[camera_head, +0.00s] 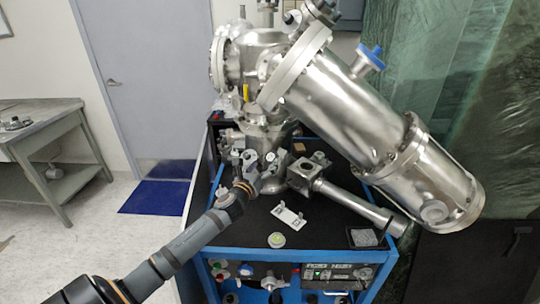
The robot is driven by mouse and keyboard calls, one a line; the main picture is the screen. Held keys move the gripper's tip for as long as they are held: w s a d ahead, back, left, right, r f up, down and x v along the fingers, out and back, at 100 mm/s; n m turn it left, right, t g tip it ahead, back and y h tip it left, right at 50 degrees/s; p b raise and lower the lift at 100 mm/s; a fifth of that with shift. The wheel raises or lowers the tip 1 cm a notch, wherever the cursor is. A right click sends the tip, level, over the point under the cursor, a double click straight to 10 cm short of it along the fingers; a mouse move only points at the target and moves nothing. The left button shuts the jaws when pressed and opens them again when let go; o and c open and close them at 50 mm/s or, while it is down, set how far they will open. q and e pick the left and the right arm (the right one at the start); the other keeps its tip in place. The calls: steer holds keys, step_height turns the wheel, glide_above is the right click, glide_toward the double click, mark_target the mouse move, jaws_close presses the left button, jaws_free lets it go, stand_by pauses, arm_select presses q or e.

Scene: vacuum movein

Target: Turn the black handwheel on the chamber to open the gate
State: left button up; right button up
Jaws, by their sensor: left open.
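The steel chamber (268,62) stands upright at the back centre, with flanges and a large tilted cylinder (345,108) reaching down to the right. My left arm comes in from the lower left. Its gripper (261,163) is open in front of the chamber's lower part, close to small metal fittings there. I cannot make out a black handwheel clearly; the gripper and fittings crowd that spot. I cannot tell whether the gripper touches anything. My right gripper is not in view.
A blue-framed cart (232,253) with a black top carries the chamber. A white bracket (289,217), a round yellow-green piece (277,240) and a slanting metal tube (350,200) are on or above it. A blue handle (370,57) sits on the cylinder. A metal table (45,128) stands left.

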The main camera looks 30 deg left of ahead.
mark_target(271, 157)
arm_select(q)
steer(key=w, duration=0.1)
steer(key=w+p, duration=0.1)
steer(key=w, duration=0.2)
steer(key=shift+w+a+r+p, duration=0.2)
steer(key=shift+w+a+p, duration=0.1)
steer(key=shift+w+a, duration=0.1)
steer(key=shift+w, duration=0.25)
steer(key=shift+w+f, duration=0.15)
steer(key=shift+w, duration=0.1)
steer(key=c, duration=1.2)
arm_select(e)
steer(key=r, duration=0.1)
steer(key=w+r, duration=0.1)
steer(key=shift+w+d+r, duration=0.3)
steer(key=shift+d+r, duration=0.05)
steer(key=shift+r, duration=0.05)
